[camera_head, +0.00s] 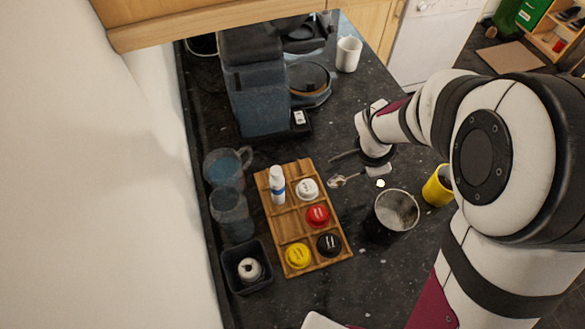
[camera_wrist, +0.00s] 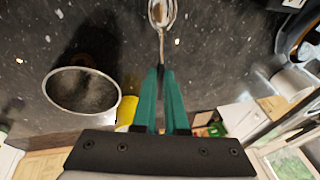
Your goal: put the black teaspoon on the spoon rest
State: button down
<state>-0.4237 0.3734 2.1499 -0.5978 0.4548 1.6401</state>
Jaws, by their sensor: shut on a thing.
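The teaspoon (camera_wrist: 162,14) shows a shiny silvery bowl and a darker handle in the wrist view. My gripper (camera_wrist: 160,72) is shut on its handle, with the bowl pointing away from the fingers. In the head view the spoon's bowl (camera_head: 337,181) shows to the left of my gripper, over the dark counter and just right of the wooden tray. The rest of the handle is hard to make out there. I cannot pick out the spoon rest with certainty in either view.
The wooden tray (camera_head: 264,192) holds a white bottle and several coloured lids. A grey metal container (camera_head: 397,209) and a yellow cup (camera_head: 437,187) stand near my gripper. A coffee machine (camera_head: 252,85), white mug (camera_head: 348,54), glass mugs (camera_head: 231,212) and black bin (camera_head: 233,258) stand around.

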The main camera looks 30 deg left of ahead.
jog(key=a, duration=0.1)
jog(key=a+r+g+y, duration=0.1)
jog(key=a, duration=0.1)
jog(key=a+r+n+y, duration=0.1)
jog(key=a, duration=0.1)
jog(key=shift+w+a+g, duration=0.2)
jog(key=shift+w+g, duration=0.2)
jog(key=shift+f, duration=0.1)
send_over(294, 168)
jog(key=f, duration=0.7)
jog(key=shift+s+d+f, duration=0.1)
jog(key=shift+s+d, duration=0.2)
jog(key=shift+s, duration=0.05)
notch_tip(294, 168, down, 4)
jog(key=shift+r, duration=0.25)
jog(key=c, duration=1)
grip_release()
jog(key=shift+o, duration=0.2)
